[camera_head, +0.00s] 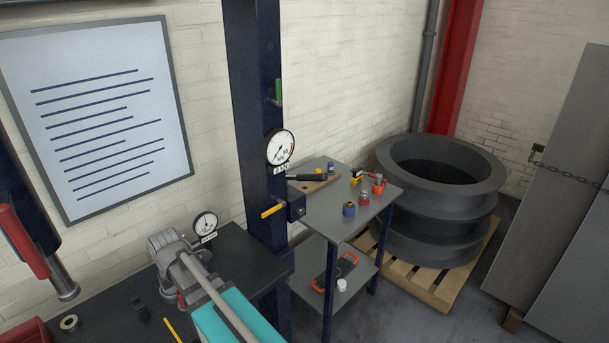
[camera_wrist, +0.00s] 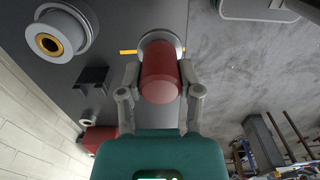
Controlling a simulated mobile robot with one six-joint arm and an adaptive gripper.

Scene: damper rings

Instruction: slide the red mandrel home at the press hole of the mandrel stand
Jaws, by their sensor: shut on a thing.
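My gripper (camera_wrist: 160,76) is shut on the red mandrel (camera_wrist: 160,72), with one finger on each side of it. In the wrist view the mandrel's near end faces the camera. A pale grey round rim (camera_wrist: 181,46) shows around its far end; I cannot tell whether this is the mandrel's own flange or part of the mandrel stand. The far tip and any press hole are hidden behind the mandrel. In the head view my arm covers most of the gripper (camera_head: 174,294), and only a little red shows there.
The dark bench (camera_wrist: 110,25) carries a grey cylinder with a brass-lined bore (camera_wrist: 50,43), a black block (camera_wrist: 92,78) and a yellow strip (camera_wrist: 128,52). A dial gauge (camera_head: 205,225) stands behind my gripper. The dark blue column (camera_head: 255,130) rises to its right.

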